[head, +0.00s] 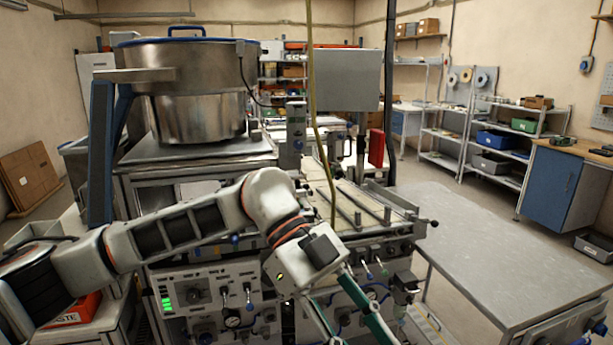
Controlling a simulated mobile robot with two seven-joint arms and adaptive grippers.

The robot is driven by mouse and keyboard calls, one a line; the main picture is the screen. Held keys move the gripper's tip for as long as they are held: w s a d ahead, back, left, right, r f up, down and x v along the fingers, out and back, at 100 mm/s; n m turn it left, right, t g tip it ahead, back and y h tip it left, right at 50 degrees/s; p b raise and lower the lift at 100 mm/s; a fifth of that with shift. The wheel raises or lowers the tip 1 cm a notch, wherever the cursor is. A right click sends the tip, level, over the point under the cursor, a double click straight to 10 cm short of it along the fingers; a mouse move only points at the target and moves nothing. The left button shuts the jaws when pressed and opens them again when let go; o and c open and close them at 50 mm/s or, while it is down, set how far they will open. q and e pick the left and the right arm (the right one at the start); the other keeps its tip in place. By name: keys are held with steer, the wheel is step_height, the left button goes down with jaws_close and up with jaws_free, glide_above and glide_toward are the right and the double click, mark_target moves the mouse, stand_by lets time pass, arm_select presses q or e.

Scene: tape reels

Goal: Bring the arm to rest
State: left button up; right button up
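My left arm comes in from the left and bends down at the middle. My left gripper (352,325) is at the bottom centre, in front of the machine. Its two teal-and-white fingers spread apart, with nothing visible between them. The fingertips are cut off by the bottom edge. My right gripper is not in view. No tape reel is in reach of the visible gripper.
A machine with a control panel (205,287) and a large steel bowl (196,110) stands close behind the arm. A bare grey table (510,255) is to the right. Shelves with bins (497,140), wall-hung reels (484,80) and a blue cabinet (556,186) stand farther back.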

arm_select(q)
steer(key=s+d+r+m+g+h, duration=0.2)
steer(key=d+r+h, duration=0.2)
steer(key=d+h, duration=0.3)
steer(key=w+a+n+t+h, duration=0.3)
steer(key=w+n+t+h, duration=0.3)
steer(key=w+t+h, duration=0.25)
steer(key=w+a+f+n+t+y, duration=0.4)
steer(key=a+f+n+t+y, duration=0.1)
steer(key=a+f+n+t, duration=0.3)
steer(key=w+a+f+n+t+y, duration=0.4)
steer(key=a+f+n+t, duration=0.1)
steer(key=f+n+t, duration=0.4)
steer(key=s+a+f+n+y, duration=0.1)
steer(key=s+a+f+y, duration=0.1)
steer(key=a+f+y, duration=0.5)
steer(key=s+a+f+n+y, duration=0.1)
steer(key=s+a+f, duration=0.25)
steer(key=f, duration=0.85)
steer(key=s+a+f+g+y, duration=0.4)
steer(key=s+a+f, duration=0.6)
steer(key=s+f, duration=0.3)
steer(key=shift+f+g, duration=0.5)
steer(key=shift+g, duration=0.25)
